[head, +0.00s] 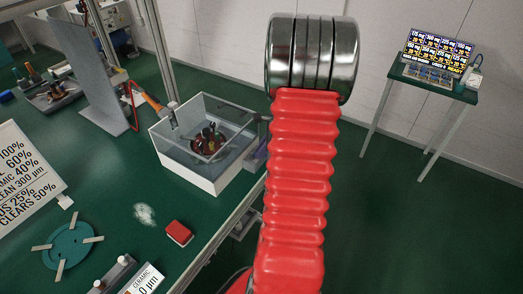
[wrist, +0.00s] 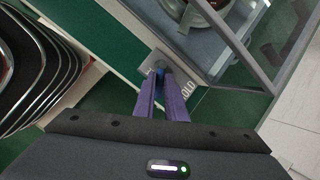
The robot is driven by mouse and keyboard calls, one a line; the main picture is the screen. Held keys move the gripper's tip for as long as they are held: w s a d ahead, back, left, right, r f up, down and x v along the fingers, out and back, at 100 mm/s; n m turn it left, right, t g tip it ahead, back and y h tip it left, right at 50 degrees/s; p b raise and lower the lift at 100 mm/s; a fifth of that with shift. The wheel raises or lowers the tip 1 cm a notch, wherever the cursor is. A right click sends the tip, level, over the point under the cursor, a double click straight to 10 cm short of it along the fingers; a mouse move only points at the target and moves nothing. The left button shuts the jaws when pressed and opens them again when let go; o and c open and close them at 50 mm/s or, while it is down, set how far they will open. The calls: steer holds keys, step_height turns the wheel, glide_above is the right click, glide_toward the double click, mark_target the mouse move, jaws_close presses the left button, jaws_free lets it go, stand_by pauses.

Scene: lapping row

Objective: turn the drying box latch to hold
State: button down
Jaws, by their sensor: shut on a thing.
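The drying box (head: 203,172) is a clear-walled box with a pale lower body on the green bench in the head view. In the wrist view its glass side (wrist: 245,60) fills the upper right. My gripper (wrist: 165,76) has purple fingers, shut on the drying box latch (wrist: 160,77), of which a small blue part shows between the tips. A grey plate (wrist: 151,64) lies behind the tips, and a label reading "OLD" (wrist: 187,93) is partly hidden by the right finger. The latch's exact angle is hidden. In the head view my gripper (head: 256,158) is mostly behind my red arm.
The green bench (head: 110,200) carries a red block (head: 179,233), a teal disc (head: 68,245) and a printed sign (head: 25,175). A small table with a display (head: 437,50) stands at the right by the wall. Open floor lies right of my arm.

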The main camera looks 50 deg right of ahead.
steer(key=shift+d+n, duration=0.15)
steer(key=shift+n, duration=0.15)
steer(key=n+y, duration=0.1)
steer(key=n, duration=0.1)
steer(key=w+d+n+g+y, duration=0.1)
steer(key=n, duration=0.2)
steer(key=shift+w+d, duration=0.1)
steer(key=shift+d, duration=0.05)
steer(key=n, duration=0.2)
steer(key=w+n+g+y, duration=0.1)
steer(key=n, duration=0.1)
steer(key=n+g, duration=0.1)
steer(key=n, duration=0.1)
steer(key=shift+w+d+y, duration=0.25)
steer(key=shift+w+y, duration=0.05)
steer(key=shift+w, duration=0.05)
steer(key=c, duration=1.8)
jaws_free()
steer(key=shift+w+r, duration=0.1)
steer(key=shift+r, duration=0.05)
steer(key=shift+r, duration=0.2)
steer(key=v, duration=0.7)
steer(key=shift+d, duration=0.25)
